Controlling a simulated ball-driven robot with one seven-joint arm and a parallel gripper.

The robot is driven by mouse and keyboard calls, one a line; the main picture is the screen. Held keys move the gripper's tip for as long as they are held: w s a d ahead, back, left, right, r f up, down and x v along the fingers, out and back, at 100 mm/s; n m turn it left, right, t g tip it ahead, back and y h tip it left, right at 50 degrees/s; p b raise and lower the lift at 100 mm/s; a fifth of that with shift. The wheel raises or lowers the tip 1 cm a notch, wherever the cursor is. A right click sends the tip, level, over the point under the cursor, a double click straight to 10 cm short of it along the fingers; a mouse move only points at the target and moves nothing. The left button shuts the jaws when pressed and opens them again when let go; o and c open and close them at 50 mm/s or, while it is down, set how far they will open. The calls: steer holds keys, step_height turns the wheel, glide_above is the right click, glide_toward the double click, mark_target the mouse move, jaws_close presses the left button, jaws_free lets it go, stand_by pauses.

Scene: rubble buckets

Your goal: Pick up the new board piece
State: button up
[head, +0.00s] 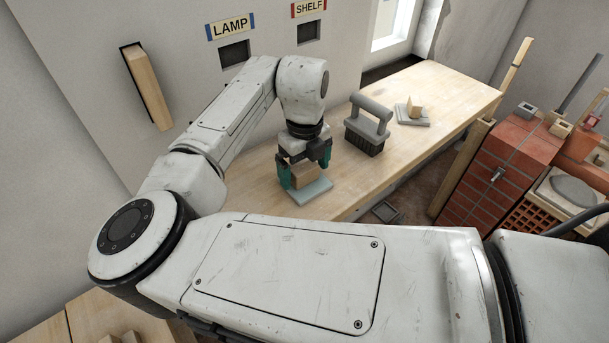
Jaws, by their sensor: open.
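A small light-brown wooden block (304,175), which looks like the board piece, sits on a pale grey-blue plate (312,193) on the wooden bench. My gripper (305,174) has green-tipped fingers and points down over this block. The fingers are open, one on each side of the block. I cannot tell whether they touch it. The top of the block is partly hidden by the gripper. A second small wooden block (414,105) sits on a grey plate (411,116) further right on the bench.
A grey brush (368,125) with dark bristles stands on the bench (450,90), right of my gripper. Wall openings sit under the LAMP (235,53) and SHELF (309,31) labels. A wooden board (147,86) is set in the left wall. Red brickwork (500,170) stands right.

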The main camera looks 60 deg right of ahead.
steer(key=shift+f, duration=0.15)
steer(key=c, duration=1.1)
steer(key=shift+r+b, duration=0.3)
steer(key=shift+r, duration=0.25)
steer(key=s+d+r, duration=0.1)
steer(key=s+r, duration=0.3)
steer(key=s+d+r+b, duration=0.1)
steer(key=s+r, duration=0.3)
steer(key=s, duration=0.1)
steer(key=s+d+r+b, duration=0.1)
steer(key=s+r, duration=0.3)
steer(key=shift+s+d, duration=0.2)
steer(key=shift+s, duration=0.1)
